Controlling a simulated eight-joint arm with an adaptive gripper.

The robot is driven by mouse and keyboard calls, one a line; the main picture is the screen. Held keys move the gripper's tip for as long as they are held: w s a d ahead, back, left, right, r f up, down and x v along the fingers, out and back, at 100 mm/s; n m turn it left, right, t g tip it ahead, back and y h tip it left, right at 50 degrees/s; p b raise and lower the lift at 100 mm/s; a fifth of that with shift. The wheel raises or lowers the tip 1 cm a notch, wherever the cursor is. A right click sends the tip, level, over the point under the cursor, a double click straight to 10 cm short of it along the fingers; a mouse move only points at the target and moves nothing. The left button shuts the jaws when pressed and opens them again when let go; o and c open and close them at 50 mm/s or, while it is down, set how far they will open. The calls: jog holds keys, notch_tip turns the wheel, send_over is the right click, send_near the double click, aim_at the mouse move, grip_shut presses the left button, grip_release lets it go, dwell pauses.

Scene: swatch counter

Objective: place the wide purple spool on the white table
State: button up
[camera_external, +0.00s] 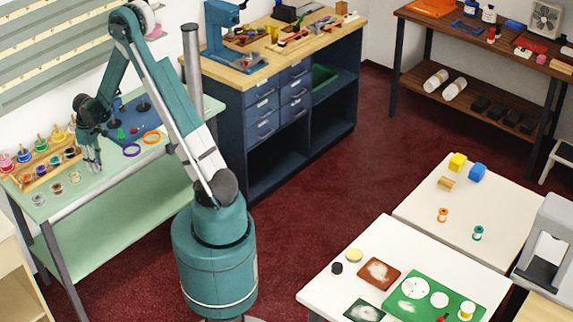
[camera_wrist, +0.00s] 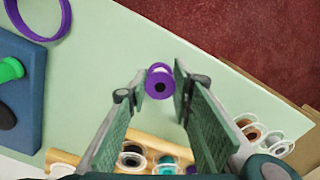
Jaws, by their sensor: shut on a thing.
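The wide purple spool (camera_wrist: 159,84) shows in the wrist view between the two fingertips. My gripper (camera_wrist: 158,92) is shut on it, with one finger on each side. In the external view my gripper (camera_external: 92,163) is low over the pale green bench (camera_external: 95,200), by the front of the spool rack; I cannot make out the purple spool there. I cannot tell whether the spool touches the bench. Two white-topped tables stand at the right: a nearer one (camera_external: 340,282) and a farther one (camera_external: 508,222).
A wooden rack (camera_wrist: 118,143) with several spools and a group of loose spools (camera_wrist: 262,135) lie close to my fingers. A blue board (camera_wrist: 45,80) and a purple ring (camera_wrist: 66,18) are at the left. Small items occupy parts of both white tables; the farther one has bare room.

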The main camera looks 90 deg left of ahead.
jog(key=shift+f, duration=0.15)
jog(key=o, duration=0.8)
jog(key=shift+r, duration=0.25)
jog(key=shift+r+p, duration=0.7)
jog(key=shift+r, duration=5.25)
jog(key=shift+o, duration=0.6)
